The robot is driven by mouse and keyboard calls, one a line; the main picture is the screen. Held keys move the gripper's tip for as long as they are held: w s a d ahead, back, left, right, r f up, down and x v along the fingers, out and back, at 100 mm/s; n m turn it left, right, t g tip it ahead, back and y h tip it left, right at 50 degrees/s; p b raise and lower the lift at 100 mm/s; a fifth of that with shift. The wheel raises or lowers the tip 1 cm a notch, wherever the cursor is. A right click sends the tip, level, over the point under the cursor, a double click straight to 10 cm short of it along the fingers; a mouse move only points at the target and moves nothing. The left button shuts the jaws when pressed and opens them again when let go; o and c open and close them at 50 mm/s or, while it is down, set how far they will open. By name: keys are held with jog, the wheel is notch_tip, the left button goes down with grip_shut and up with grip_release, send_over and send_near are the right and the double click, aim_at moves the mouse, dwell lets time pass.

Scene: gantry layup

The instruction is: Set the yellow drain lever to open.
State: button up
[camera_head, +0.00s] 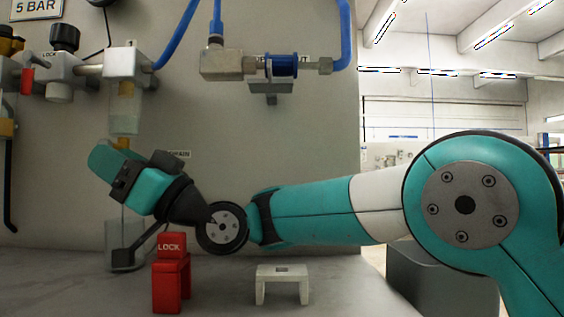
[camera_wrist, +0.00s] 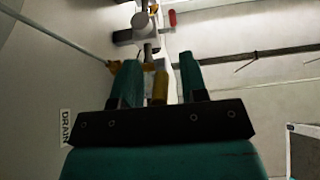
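The yellow drain lever (camera_head: 121,143) shows partly at the foot of the clear filter bowl (camera_head: 124,108) in the head view, with my gripper (camera_head: 106,160) just below and in front of it, hiding part of it. In the wrist view the two teal fingers of my gripper (camera_wrist: 162,82) are apart. A yellow piece of the lever (camera_wrist: 160,88) stands between them, with a gap visible on both sides. Another yellow part (camera_wrist: 115,67) shows beyond the left finger. Contact and the lever's exact setting cannot be told.
A DRAIN label (camera_wrist: 66,128) is on the panel beside my gripper. A red LOCK block (camera_head: 171,275) and a white stand (camera_head: 283,284) are on the bench below. A clear container (camera_head: 124,259) stands under the drain. Blue hoses and fittings (camera_head: 280,66) hang above.

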jog(key=shift+d+r+h+p, duration=0.2)
jog(key=shift+r+h+p, duration=0.55)
jog(key=shift+p, duration=1.55)
jog(key=h+p, duration=0.1)
jog(key=p, duration=0.3)
jog(key=h+p, duration=0.2)
jog(key=p, duration=0.2)
jog(key=r+h+p, duration=0.1)
jog(key=p, duration=0.3)
jog(key=shift+d+g, duration=0.3)
jog(key=shift+g, duration=0.1)
jog(key=s+d+f+b, duration=0.15)
jog(key=d+b, duration=0.25)
jog(key=d, duration=1.4)
jog(key=s+d+m+h+p, duration=0.3)
jog(key=s+d+h+p, duration=0.1)
jog(key=s+h+p, duration=0.1)
jog(key=s+d+f+m+g+h+p, duration=0.1)
jog(key=s+d+m+h+p, duration=0.2)
jog(key=s+d+h+p, duration=0.2)
jog(key=shift+s+f+m+h+p, duration=0.2)
jog(key=shift+s+m+h+p, duration=0.3)
jog(key=shift+s+p, duration=1)
jog(key=shift+s, duration=0.25)
